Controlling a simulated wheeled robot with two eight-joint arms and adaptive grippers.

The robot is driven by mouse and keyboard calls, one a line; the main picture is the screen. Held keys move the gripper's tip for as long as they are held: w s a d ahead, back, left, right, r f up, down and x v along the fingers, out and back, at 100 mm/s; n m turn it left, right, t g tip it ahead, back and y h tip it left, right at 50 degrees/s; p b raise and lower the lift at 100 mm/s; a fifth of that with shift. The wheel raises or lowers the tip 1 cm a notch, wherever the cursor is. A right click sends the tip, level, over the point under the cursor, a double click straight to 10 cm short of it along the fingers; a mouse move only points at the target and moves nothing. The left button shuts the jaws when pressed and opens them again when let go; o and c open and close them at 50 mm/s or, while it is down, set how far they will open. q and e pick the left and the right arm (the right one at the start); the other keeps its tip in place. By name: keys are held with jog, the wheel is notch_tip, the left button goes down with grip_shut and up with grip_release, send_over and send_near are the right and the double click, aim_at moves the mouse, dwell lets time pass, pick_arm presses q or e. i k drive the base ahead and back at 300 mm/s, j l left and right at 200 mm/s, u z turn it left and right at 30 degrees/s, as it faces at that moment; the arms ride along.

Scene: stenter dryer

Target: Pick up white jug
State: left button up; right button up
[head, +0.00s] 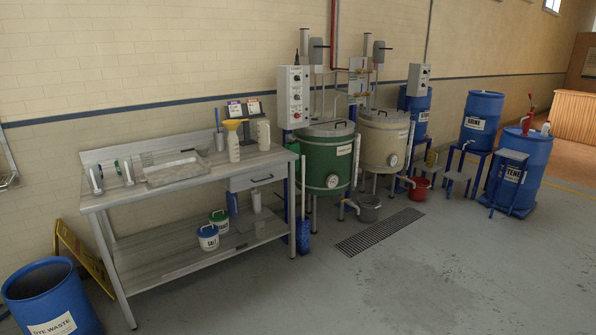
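A white jug (264,134) stands upright on the right rear part of the grey workbench top (215,168). A taller off-white container (233,147) stands just left of it, with a yellow funnel (233,125) at its top. The two are close together; I cannot tell whether they touch. Neither of my grippers is in view, and nothing is seen holding the jug.
A shallow tray (172,171) lies on the bench's left half. Tubs (208,238) stand on its lower shelf. A blue waste drum (50,300) and yellow folding sign (85,258) stand at left. Green vat (328,160) stands right of the bench. The front floor is clear.

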aim_at(263, 125)
jog(key=i, duration=3.05)
